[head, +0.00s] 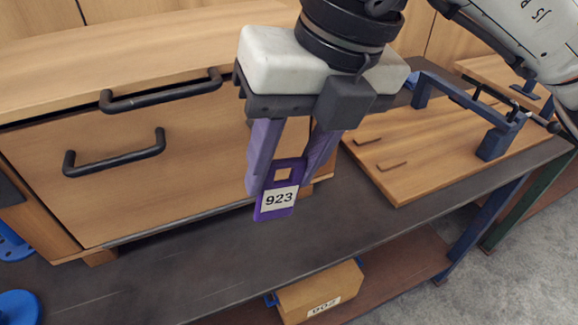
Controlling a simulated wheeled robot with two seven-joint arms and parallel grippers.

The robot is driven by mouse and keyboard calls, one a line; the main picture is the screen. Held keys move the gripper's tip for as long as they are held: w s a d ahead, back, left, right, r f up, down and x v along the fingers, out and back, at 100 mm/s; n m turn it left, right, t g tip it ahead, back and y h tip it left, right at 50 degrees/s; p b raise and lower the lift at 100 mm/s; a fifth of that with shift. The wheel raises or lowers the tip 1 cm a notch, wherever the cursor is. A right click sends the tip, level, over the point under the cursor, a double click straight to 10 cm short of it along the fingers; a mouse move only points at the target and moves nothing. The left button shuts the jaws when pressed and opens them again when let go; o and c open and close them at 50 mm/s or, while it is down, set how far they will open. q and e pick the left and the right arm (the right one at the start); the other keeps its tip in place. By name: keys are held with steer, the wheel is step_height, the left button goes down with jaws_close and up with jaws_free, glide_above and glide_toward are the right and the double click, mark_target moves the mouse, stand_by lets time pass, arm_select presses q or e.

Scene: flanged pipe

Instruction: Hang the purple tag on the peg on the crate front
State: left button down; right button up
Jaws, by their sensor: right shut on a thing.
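The purple tag (278,199) has a white label reading 923 and a square hole near its top. It hangs roughly upright from my right gripper (282,182), which is shut on it, with one purple-grey finger at each side. The tag appears in front of the dark bench top; its exact height above it is hard to tell. A wooden crate (322,293) with a white label sits below the bench, its front partly in view. A small blue part (270,300) shows at its left edge. I cannot make out a peg. My left gripper is out of view.
A wooden drawer unit (120,195) with two black handles stands on the dark bench (215,245) at left. A wooden board (420,165) with a blue bar frame (462,97) lies at right. Blue round parts (18,306) are at lower left. The bench's front middle is clear.

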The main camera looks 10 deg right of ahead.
steer(key=shift+w+a+f+p, duration=0.1)
steer(key=shift+w+a+p, duration=0.45)
steer(key=shift+w, duration=0.7)
steer(key=shift+w+a+p, duration=0.25)
steer(key=shift+w+p, duration=0.5)
steer(key=shift+w, duration=0.55)
steer(key=shift+w+a+f+p, duration=0.1)
steer(key=shift+w+a+p, duration=0.45)
steer(key=shift+w, duration=0.7)
steer(key=shift+w+a+f, duration=0.1)
steer(key=shift+w+f, duration=0.15)
steer(key=shift+w, duration=0.4)
steer(key=shift+w, duration=0.1)
steer(key=o, duration=1.1)
